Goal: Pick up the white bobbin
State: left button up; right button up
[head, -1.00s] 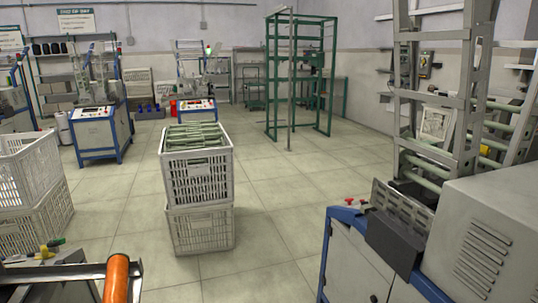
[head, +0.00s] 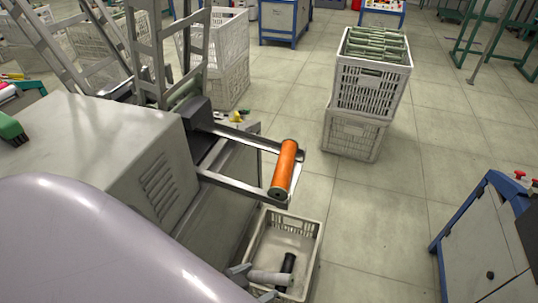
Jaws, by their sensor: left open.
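A pale cylinder, which looks like the white bobbin (head: 271,279), lies low in the head view, over or in a grey crate (head: 314,246). A black bobbin (head: 287,268) is in the crate beside its right end. My left gripper (head: 254,283) is at the bottom of the head view, open. Its grey fingers are on either side of the bobbin's left end; I cannot tell whether they touch it. My arm hides part of the gripper and of the crate's left side. My right gripper is not in view.
An orange bobbin (head: 285,166) sits across the metal arms of a grey machine (head: 124,152), just above and behind the crate. Stacked white crates (head: 369,87) with green bobbins stand further back. A blue-framed cabinet (head: 481,242) is at the right. The floor between is clear.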

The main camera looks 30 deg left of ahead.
aim_at(275, 278)
jog(key=k+j+u, duration=0.35)
jog(key=k, duration=0.25)
jog(key=k+j+u, duration=0.15)
jog(key=j, duration=0.25)
jog(key=u, duration=0.45)
jog(key=l+u, duration=0.15)
jog(key=u, duration=0.3)
jog(key=l+u, duration=0.1)
jog(key=u, duration=0.35)
jog(key=l+u, duration=0.75)
jog(key=k+l+u, duration=0.15)
jog(key=l, duration=0.2)
jog(key=k+l+u, duration=0.15)
jog(key=l, duration=0.2)
jog(key=k+l, duration=0.15)
jog(key=l, duration=0.2)
jog(key=k+l+u, duration=0.1)
jog(key=l, duration=0.25)
jog(key=i+l, duration=0.1)
jog(key=i, duration=0.25)
